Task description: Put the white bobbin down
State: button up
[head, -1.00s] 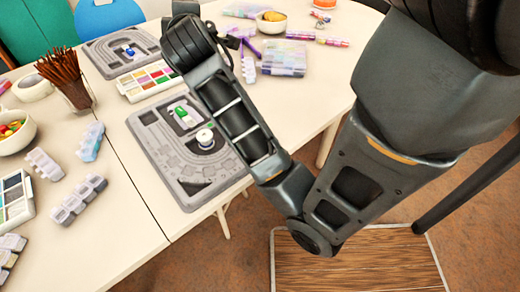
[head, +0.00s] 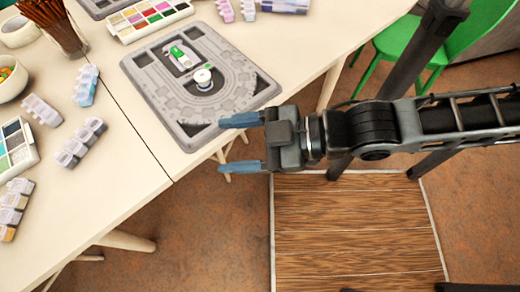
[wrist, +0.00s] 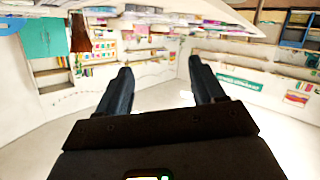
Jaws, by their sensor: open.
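The white bobbin (head: 203,80) stands upright on the grey bead board (head: 168,106), toward the right of its middle. A green-and-white piece (head: 180,58) lies just left of and behind it on the board. My gripper (head: 222,144) is open and empty, apart from the bobbin, to the front right of the board. Its blue fingers point left near the table's edge. In the wrist view the two open fingers (wrist: 160,68) have nothing between them, and the bobbin does not show there.
A palette of coloured squares (head: 148,18) lies behind the board. Pale bead organisers (head: 82,142) and a white colour box (head: 14,146) lie on the left. A green chair (head: 418,45) stands at the right.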

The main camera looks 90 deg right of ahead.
jog(key=s+a+m, duration=0.1)
jog(key=s, duration=0.1)
jog(key=s+a+r+m, duration=0.1)
jog(key=s+a, duration=0.1)
jog(key=shift+a+r+y, duration=0.1)
jog(key=shift+r+y, duration=0.05)
jog(key=shift+y, duration=0.15)
jog(key=shift+r+p, duration=0.7)
